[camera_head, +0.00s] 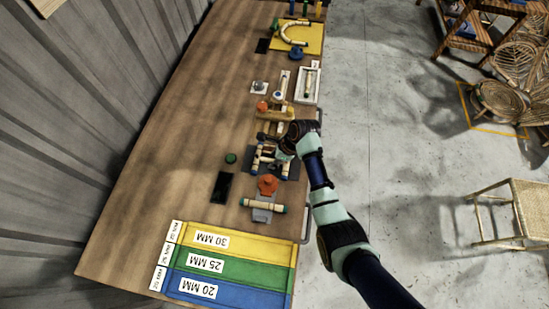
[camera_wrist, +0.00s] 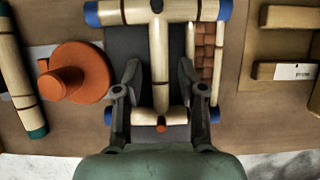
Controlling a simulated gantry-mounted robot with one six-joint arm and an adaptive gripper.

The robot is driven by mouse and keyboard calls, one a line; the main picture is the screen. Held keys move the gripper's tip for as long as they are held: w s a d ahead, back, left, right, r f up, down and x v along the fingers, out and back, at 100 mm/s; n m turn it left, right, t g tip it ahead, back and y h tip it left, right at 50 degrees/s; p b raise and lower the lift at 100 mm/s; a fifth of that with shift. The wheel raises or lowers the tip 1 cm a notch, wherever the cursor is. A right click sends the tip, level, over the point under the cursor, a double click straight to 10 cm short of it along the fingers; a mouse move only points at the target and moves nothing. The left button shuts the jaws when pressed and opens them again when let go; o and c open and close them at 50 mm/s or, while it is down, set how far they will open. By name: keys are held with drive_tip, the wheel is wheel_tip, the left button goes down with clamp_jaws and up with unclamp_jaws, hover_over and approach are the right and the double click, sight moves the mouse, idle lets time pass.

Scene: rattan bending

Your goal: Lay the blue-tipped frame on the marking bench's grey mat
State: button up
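The blue-tipped frame (camera_wrist: 160,65) is pale rattan, with a crossbar at each end and a bar joining them. It lies over a dark grey mat (camera_wrist: 125,42); I cannot tell whether they touch. It also shows in the head view (camera_head: 266,159), partly hidden by my arm. My gripper (camera_wrist: 159,72) is open, its fingers on either side of the joining bar with gaps. Its fingers overlap the near crossbar in the picture. In the head view my gripper (camera_head: 283,152) is over the frame's right side. A small orange peg (camera_wrist: 161,125) shows at the near crossbar.
A woven brown panel (camera_wrist: 205,50) is close on the right, with wooden blocks (camera_wrist: 285,70) beyond. Colour-coded size trays (camera_head: 228,265) fill the bench's near end.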

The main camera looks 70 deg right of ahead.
drive_tip(key=p+v, duration=0.3)
drive_tip(key=v, duration=0.9)
drive_tip(key=shift+d+r, duration=0.1)
drive_tip(key=shift+r, duration=0.05)
drive_tip(key=w+a+r+n+t+h, duration=0.15)
drive_tip(key=w+a+r+n, duration=0.35)
drive_tip(key=w+a+n, duration=0.5)
drive_tip(key=w+a+r+n+t+h, duration=0.1)
drive_tip(key=w+a+r+n+t, duration=0.1)
drive_tip(key=w+a+r+n, duration=0.6)
drive_tip(key=s+a+r+n+t, duration=0.1)
drive_tip(key=a+r+n, duration=0.2)
drive_tip(key=a+n, duration=0.2)
drive_tip(key=s+a+r+n+t+y, duration=0.1)
drive_tip(key=a+n, duration=0.4)
drive_tip(key=a, duration=0.5)
drive_tip(key=s+a+r+n+t+y, duration=0.1)
drive_tip(key=s+a+r+n+t, duration=0.1)
drive_tip(key=a+r+n, duration=0.3)
drive_tip(key=a+n+t, duration=0.1)
drive_tip(key=a, duration=0.1)
drive_tip(key=shift+a+r, duration=0.25)
drive_tip(key=shift+a, duration=0.05)
